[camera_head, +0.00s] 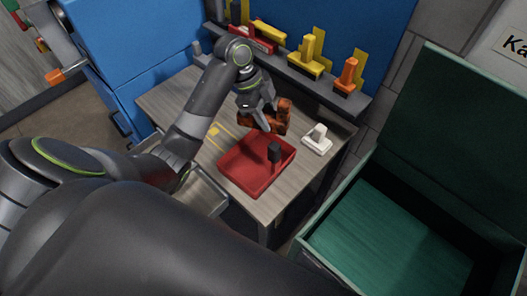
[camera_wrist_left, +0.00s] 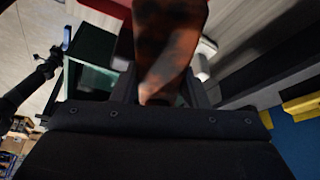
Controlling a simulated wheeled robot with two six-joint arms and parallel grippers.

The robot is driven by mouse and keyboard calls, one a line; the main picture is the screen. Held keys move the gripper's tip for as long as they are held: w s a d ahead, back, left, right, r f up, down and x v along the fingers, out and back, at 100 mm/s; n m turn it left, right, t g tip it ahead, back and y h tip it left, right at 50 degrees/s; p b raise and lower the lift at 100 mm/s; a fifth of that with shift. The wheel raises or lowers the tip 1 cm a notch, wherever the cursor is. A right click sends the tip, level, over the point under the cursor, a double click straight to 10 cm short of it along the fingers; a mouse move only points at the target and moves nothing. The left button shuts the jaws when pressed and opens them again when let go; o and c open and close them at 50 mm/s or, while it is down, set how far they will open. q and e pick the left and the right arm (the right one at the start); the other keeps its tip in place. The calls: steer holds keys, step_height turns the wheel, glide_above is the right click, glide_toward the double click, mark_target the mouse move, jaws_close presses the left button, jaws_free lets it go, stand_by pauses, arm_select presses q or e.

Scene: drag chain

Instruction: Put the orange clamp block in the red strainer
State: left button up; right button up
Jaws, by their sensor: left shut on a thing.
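The orange clamp block (camera_head: 282,114) is brownish-orange and hangs in my left gripper (camera_head: 268,121), above the back edge of the red strainer. In the left wrist view the block (camera_wrist_left: 168,45) fills the space between the fingers, which are shut on it. The red strainer (camera_head: 240,181) is a shallow square tray on the table. A dark upright piece (camera_head: 274,151) stands in it. Block and gripper hide part of its far side. A dark arm-like shape shows at the left of the left wrist view, too small to tell its jaw state.
A white block (camera_head: 317,140) stands on the table (camera_head: 190,92) right of the strainer. A shelf at the back holds yellow parts (camera_head: 308,58) and an orange part (camera_head: 347,76). A large open green crate (camera_head: 385,240) stands at the right. Free table lies left of the strainer.

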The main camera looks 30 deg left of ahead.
mark_target(250, 124)
arm_select(q)
step_height(250, 124, down, 12)
steer(key=b, duration=0.7)
step_height(250, 124, down, 4)
steer(key=shift+r, duration=0.2)
steer(key=shift+f, duration=0.4)
steer(key=shift+f, duration=0.15)
steer(key=o, duration=1.2)
steer(key=b+v, duration=0.1)
steer(key=v, duration=1.1)
